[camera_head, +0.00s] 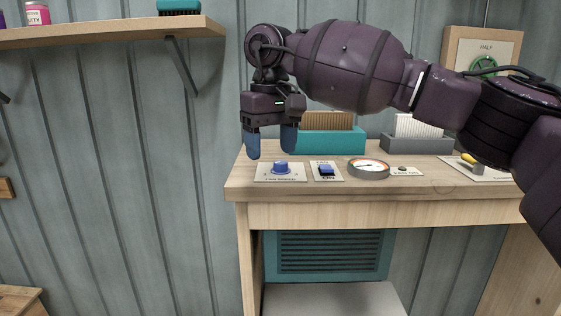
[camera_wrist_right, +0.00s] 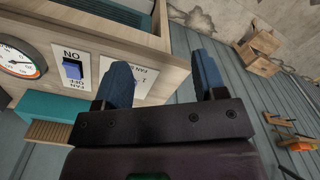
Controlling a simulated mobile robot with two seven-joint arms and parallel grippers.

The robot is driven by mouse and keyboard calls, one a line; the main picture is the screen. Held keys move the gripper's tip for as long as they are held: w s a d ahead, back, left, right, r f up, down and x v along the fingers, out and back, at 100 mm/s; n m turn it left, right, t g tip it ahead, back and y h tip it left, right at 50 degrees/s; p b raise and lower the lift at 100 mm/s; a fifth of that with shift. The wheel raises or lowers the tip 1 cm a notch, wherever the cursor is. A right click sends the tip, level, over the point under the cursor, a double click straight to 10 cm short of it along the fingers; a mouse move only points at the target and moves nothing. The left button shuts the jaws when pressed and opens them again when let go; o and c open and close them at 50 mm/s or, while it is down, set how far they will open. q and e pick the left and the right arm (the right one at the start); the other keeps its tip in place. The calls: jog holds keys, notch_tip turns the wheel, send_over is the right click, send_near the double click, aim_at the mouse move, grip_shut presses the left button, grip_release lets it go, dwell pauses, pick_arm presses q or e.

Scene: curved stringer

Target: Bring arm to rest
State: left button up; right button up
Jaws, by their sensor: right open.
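My right arm (camera_head: 350,65) reaches in from the right over a wooden workbench (camera_head: 380,213). My right gripper (camera_head: 270,143) points down above the bench's left end. Its two blue fingers are apart with nothing between them. In the right wrist view the open fingers (camera_wrist_right: 163,88) show on both sides of the bench edge. A blue knob (camera_head: 281,167) on a white plate sits just below and right of the fingertips. My left gripper is not in view.
On the bench are a blue switch (camera_head: 325,170), a round gauge (camera_head: 369,168), a teal box (camera_head: 330,140), a grey box (camera_head: 420,144) and a yellow-tipped lever (camera_head: 470,160). A wall shelf (camera_head: 110,33) hangs at upper left.

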jog(key=s+a+f+m+g+y, duration=0.4)
jog(key=f+m+y, duration=0.2)
jog(key=f, duration=0.3)
jog(key=s+a+f+m+g+y, duration=0.3)
jog(key=s+a+f+m+y, duration=0.15)
jog(key=f+y, duration=0.3)
jog(key=w+d+f+n+t+h, duration=0.2)
jog(key=d+f+n+t, duration=1.65)
jog(key=n+t, duration=0.7)
pick_arm(q)
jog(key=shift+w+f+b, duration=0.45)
jog(key=shift+b, duration=0.1)
pick_arm(e)
jog(key=s+d+f+m+g+h, duration=0.7)
jog(key=s+d+f+m+h, duration=0.5)
jog(key=s+d+f+m, duration=0.7)
jog(key=shift+s+d+f+m, duration=0.25)
jog(key=shift+s+f+m, duration=0.2)
jog(key=shift+s+m, duration=0.5)
